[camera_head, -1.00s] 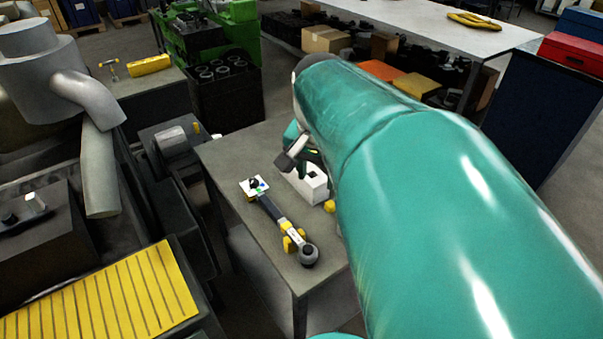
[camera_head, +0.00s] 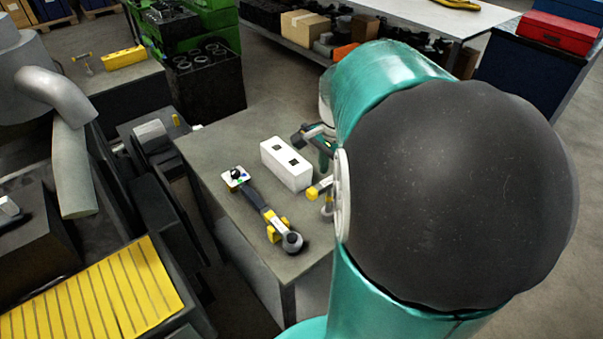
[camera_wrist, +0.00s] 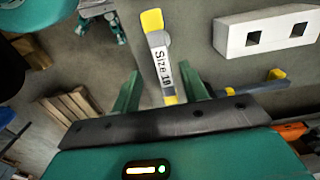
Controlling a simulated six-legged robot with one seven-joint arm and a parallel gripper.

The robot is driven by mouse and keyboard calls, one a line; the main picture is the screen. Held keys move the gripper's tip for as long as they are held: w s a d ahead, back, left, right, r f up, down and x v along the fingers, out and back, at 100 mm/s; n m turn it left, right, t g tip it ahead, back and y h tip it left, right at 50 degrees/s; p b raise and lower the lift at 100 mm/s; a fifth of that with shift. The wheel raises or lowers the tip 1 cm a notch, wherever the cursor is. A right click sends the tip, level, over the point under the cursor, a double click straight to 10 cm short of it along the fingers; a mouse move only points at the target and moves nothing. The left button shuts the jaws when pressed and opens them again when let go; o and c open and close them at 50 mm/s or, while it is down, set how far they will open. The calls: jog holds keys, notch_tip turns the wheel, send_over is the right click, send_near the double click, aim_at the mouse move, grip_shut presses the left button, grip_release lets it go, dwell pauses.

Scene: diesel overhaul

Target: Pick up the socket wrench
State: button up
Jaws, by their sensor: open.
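A second wrench-like tool (camera_head: 264,209), with a black handle, yellow parts and a round dark head, lies on the grey table (camera_head: 222,143) farther left.
A white block with two square holes (camera_head: 286,163) stands on the table; it also shows in the wrist view (camera_wrist: 262,33). Another dark-handled tool with a yellow tip (camera_wrist: 256,86) lies near it. A white card (camera_head: 236,178) lies at the second tool's handle end.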

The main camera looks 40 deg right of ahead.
send_over(328, 211)
jog(key=shift+w+d+f, duration=0.15)
jog(key=shift+f, duration=1.45)
jog(key=shift+w+d+f, duration=0.1)
jog(key=shift+w+f, duration=0.05)
jog(key=shift+f, duration=1.4)
grip_shut()
